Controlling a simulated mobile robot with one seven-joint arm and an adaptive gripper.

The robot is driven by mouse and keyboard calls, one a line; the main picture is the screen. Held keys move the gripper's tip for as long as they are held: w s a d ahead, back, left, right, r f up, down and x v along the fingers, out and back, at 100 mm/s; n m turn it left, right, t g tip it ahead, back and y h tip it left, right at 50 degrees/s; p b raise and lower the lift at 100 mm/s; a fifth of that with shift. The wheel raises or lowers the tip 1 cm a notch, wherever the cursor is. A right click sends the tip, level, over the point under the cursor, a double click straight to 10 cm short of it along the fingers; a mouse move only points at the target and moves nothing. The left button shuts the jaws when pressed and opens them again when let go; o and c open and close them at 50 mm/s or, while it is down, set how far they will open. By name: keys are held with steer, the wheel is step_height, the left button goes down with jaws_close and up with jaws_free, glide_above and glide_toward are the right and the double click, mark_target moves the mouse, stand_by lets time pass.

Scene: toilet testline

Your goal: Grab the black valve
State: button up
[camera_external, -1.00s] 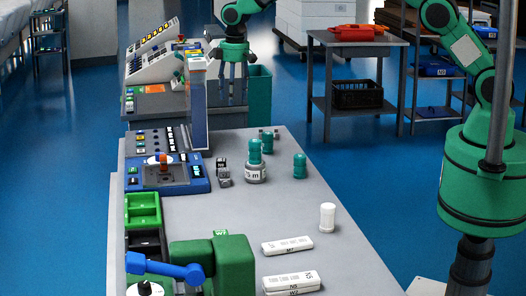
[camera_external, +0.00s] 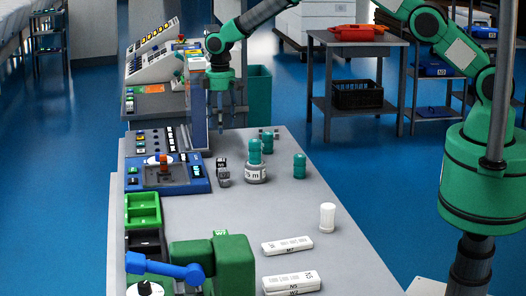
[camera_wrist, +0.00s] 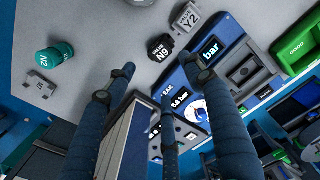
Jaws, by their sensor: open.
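The black valve (camera_external: 221,162), marked N9, lies on the grey table right of the blue test panel. In the wrist view the black valve (camera_wrist: 160,49) lies just beyond the fingertips, on the table. A grey valve (camera_external: 223,176) marked Y2 lies close beside it; it also shows in the wrist view (camera_wrist: 187,18). My gripper (camera_external: 222,122) is open and empty, pointing down above the far end of the table, behind and above the black valve. In the wrist view my gripper (camera_wrist: 152,80) has its fingers spread, with nothing between them.
The blue test panel (camera_external: 198,187) stands left of the valves, with a tall column behind it close to my gripper. Teal cylinders (camera_external: 299,166) and a round grey fitting (camera_external: 256,176) stand to the right.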

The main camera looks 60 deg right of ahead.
glide_above(222, 160)
steer(key=shift+d+f, duration=0.1)
steer(key=shift+f, duration=4.1)
steer(key=shift+f, duration=0.1)
steer(key=shift+f, duration=2.5)
steer(key=c, duration=1.3)
steer(key=shift+r, duration=0.1)
steer(key=shift+r, duration=4.95)
